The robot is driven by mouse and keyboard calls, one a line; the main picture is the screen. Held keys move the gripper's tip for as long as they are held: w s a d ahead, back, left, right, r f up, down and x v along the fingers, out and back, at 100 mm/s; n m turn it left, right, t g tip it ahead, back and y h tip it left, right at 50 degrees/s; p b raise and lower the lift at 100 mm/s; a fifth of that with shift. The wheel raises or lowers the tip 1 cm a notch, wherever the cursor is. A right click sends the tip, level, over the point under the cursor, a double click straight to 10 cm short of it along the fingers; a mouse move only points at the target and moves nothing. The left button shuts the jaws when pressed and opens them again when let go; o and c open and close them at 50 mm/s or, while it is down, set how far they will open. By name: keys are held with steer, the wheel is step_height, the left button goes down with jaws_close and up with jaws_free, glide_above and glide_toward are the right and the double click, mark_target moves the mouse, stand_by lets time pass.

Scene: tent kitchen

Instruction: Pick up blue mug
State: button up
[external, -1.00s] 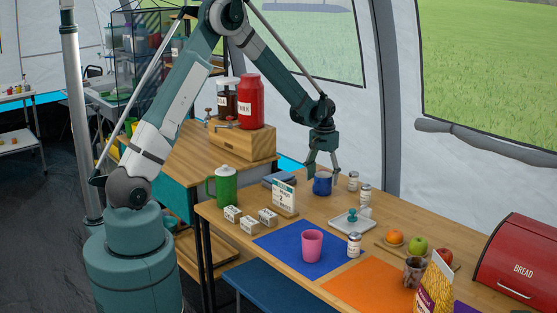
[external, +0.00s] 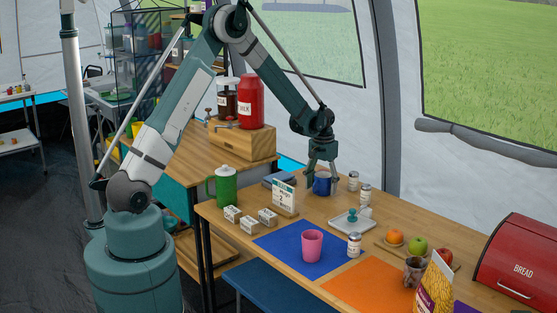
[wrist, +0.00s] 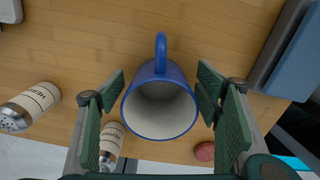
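The blue mug (external: 322,185) stands upright near the far end of the wooden table. In the wrist view the blue mug (wrist: 160,76) shows its white inside from above, with its handle toward the top of the picture. My gripper (external: 322,180) is lowered over it from above. In the wrist view my gripper (wrist: 160,98) is open, with one green-padded finger on each side of the mug. Small gaps seem to show between the pads and the mug. Whether either pad touches it is hard to tell.
Shakers (external: 353,181) stand close to the mug on the right; one shaker (wrist: 110,143) sits near the left finger. A grey-blue item (wrist: 290,50) lies at right. A pink cup (external: 312,245) stands on the blue mat (external: 275,243). A green pitcher (external: 226,186) is left.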

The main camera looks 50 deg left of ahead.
steer(key=c, duration=0.9)
steer(key=shift+r, duration=0.1)
steer(key=shift+r+p, duration=1.15)
steer(key=shift+r, duration=3.8)
